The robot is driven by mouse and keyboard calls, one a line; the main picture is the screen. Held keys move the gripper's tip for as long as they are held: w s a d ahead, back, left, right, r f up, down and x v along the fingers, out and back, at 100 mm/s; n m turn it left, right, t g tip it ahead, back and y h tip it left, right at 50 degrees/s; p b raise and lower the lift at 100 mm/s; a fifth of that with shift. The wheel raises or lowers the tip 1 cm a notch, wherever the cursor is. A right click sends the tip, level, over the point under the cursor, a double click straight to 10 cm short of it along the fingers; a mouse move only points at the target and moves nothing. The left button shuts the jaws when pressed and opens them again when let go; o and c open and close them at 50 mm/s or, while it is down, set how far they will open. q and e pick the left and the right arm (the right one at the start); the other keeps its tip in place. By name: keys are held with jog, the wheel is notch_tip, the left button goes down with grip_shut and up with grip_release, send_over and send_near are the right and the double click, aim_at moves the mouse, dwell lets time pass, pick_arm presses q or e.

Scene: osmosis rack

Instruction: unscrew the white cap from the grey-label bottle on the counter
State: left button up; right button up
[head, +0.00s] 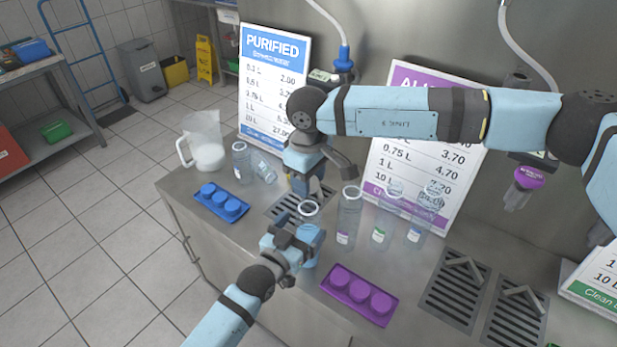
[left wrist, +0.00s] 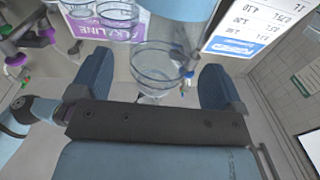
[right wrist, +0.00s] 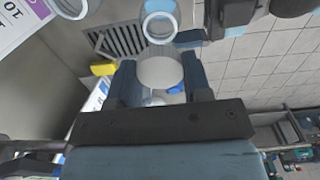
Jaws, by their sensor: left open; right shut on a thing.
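A clear bottle (head: 311,222) with an open, uncapped neck stands on the counter (head: 180,178). My left gripper (head: 296,244) is open at its upper part; the left wrist view shows the bottle's rim (left wrist: 162,65) between the spread fingers (left wrist: 160,88). Its label is hidden, so I cannot tell whether it is grey. My right gripper (head: 308,188) is above and behind that bottle. In the right wrist view its fingers (right wrist: 160,85) are shut on a white cap (right wrist: 160,68), clear of the open bottle rim (right wrist: 160,22). The cap is hidden in the head view.
Several clear bottles (head: 348,222) stand just right of my left gripper. A purple tray (head: 335,291) lies in front and a blue tray (head: 207,211) at left. A white jug (head: 207,150) stands at the counter's back left. Metal drain grates (head: 456,290) lie at right.

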pick_arm(q)
jog(key=v, duration=0.8)
jog(key=shift+s+a+b, duration=0.15)
jog(key=shift+s+b, duration=0.1)
jog(key=shift+b, duration=0.1)
